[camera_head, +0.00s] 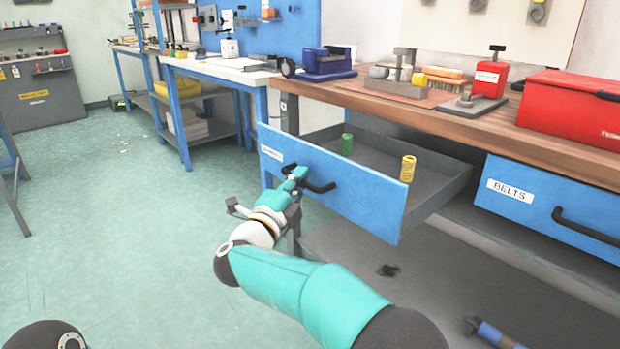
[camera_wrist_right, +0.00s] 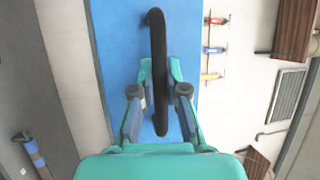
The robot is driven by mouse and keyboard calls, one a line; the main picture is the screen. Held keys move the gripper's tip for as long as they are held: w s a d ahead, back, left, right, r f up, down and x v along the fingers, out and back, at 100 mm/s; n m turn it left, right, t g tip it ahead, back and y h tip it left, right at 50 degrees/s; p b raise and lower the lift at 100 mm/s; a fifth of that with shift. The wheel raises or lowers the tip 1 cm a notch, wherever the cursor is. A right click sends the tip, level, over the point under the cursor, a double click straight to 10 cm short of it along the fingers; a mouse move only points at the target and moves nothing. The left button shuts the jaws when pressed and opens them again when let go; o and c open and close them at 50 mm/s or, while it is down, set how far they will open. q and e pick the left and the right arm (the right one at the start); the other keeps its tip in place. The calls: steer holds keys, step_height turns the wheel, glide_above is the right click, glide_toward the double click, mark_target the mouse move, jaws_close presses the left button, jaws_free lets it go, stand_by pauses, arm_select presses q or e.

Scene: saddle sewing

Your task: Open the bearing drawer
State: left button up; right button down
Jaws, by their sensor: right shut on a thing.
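The blue-fronted drawer (camera_head: 365,203) on the left of the workbench stands pulled out, its grey inside showing. A white label (camera_head: 271,153) is at its left end, too small to read surely. My right gripper (camera_head: 299,178) is shut on its black handle (camera_head: 322,187). In the right wrist view the handle (camera_wrist_right: 157,40) runs between the two fingers of the gripper (camera_wrist_right: 160,80), with the blue front (camera_wrist_right: 115,50) behind it. A green cylinder (camera_head: 347,144) and a yellow cylinder (camera_head: 408,168) stand upright in the drawer. My left gripper is out of view.
A blue drawer labelled BELTS (camera_head: 540,205) is shut at the right. The wooden benchtop (camera_head: 455,118) above carries a blue vise-like tool (camera_head: 327,65), a red device (camera_head: 490,80) and a red box (camera_head: 575,105). A grey lower shelf (camera_head: 440,285) lies below. The floor at left is clear.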

steer(key=shift+f, duration=0.35)
steer(key=c, duration=1.2)
jaws_free()
steer(key=shift+w, duration=0.1)
steer(key=shift+r, duration=0.15)
